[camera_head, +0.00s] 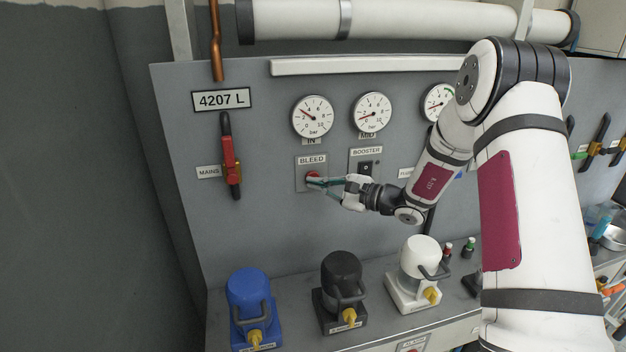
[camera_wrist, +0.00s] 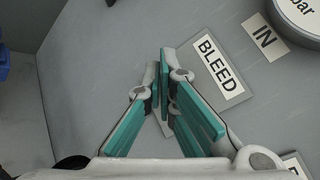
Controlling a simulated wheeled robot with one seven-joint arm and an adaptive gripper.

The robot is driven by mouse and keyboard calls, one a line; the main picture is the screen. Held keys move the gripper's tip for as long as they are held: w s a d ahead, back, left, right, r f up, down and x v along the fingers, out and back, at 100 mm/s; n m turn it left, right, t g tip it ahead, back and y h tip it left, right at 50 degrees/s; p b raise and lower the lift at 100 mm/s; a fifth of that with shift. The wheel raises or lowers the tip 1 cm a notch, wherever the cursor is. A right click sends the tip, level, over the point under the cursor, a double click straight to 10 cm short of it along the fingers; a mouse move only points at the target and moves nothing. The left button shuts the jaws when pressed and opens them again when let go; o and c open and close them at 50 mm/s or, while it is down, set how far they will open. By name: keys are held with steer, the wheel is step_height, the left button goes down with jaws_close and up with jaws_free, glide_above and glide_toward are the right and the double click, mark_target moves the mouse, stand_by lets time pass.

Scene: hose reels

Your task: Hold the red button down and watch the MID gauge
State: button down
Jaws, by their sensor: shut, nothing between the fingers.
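The red button (camera_head: 312,177) sits on a grey plate under the BLEED label (camera_head: 311,160) on the panel. My gripper (camera_head: 318,182) is shut and empty, with its fingertips at the button. They appear to touch it, but I cannot tell how far it is pressed. In the wrist view the teal fingers (camera_wrist: 165,95) meet just below the BLEED label (camera_wrist: 217,66), and the button is hidden behind them. The MID gauge (camera_head: 372,112) is the middle dial, its label partly covered by the dial rim. Its red needle points to the lower left, toward the low numbers.
The IN gauge (camera_head: 313,116) is to the left and a third gauge (camera_head: 438,102) is partly behind my arm. The BOOSTER switch (camera_head: 366,169) is close right of the button. A red-handled MAINS valve (camera_head: 231,165) is at left. Blue (camera_head: 250,300), black (camera_head: 342,290) and white (camera_head: 418,265) units stand below.

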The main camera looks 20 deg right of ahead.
steer(key=shift+w, duration=0.15)
steer(key=shift+w+b, duration=0.3)
steer(key=shift+w+b, duration=0.35)
steer(key=shift+w, duration=0.2)
stand_by(2.5)
steer(key=shift+s, duration=0.1)
stand_by(0.6)
steer(key=shift+s+p, duration=0.55)
steer(key=shift+s, duration=0.35)
steer(key=shift+s+p, duration=1.4)
steer(key=shift+s, duration=1.1)
